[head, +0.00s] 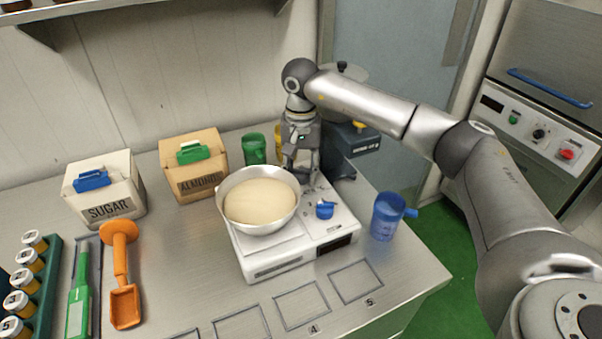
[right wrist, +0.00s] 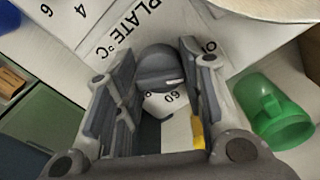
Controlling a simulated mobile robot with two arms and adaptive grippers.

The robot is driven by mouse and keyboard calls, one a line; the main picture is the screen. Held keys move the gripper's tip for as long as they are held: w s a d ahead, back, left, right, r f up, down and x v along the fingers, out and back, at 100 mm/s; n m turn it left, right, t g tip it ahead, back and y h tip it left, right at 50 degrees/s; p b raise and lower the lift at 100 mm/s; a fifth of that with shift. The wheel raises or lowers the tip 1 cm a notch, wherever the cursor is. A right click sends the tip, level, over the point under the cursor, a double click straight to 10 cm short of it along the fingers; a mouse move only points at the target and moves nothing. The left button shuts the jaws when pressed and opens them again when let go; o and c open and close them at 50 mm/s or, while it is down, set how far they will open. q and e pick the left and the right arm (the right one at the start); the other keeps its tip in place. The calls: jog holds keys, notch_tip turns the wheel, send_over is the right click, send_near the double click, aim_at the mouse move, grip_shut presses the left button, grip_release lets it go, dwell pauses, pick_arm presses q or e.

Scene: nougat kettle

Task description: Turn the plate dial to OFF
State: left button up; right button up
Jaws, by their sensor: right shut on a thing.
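The plate dial (right wrist: 158,66) is a dark grey knob with a white pointer mark, under the printed label "PLATE °C" on a white panel. My right gripper (head: 300,178) points down at the back right of the white plate unit (head: 285,262), its fingers shut on the dial from both sides. In the right wrist view the pointer mark is toward the lower right, above a printed "60". Letters at the right of the label are partly hidden by a finger. In the head view the gripper hides the dial. My left gripper is not in view.
A metal bowl (head: 224,193) with pale dough sits on the unit, close left of my gripper. A blue knob (head: 325,210) is at the unit's front right. A green cup (head: 254,148) stands behind, a blue jug (head: 386,217) right. Front bench squares are empty.

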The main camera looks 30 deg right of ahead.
aim_at(301, 168)
jog(key=shift+r+n, duration=0.1)
jog(key=shift+n, duration=0.5)
jog(key=shift+w, duration=0.1)
jog(key=o, duration=1)
jog(key=shift+o, duration=0.2)
notch_tip(301, 168, up, 12)
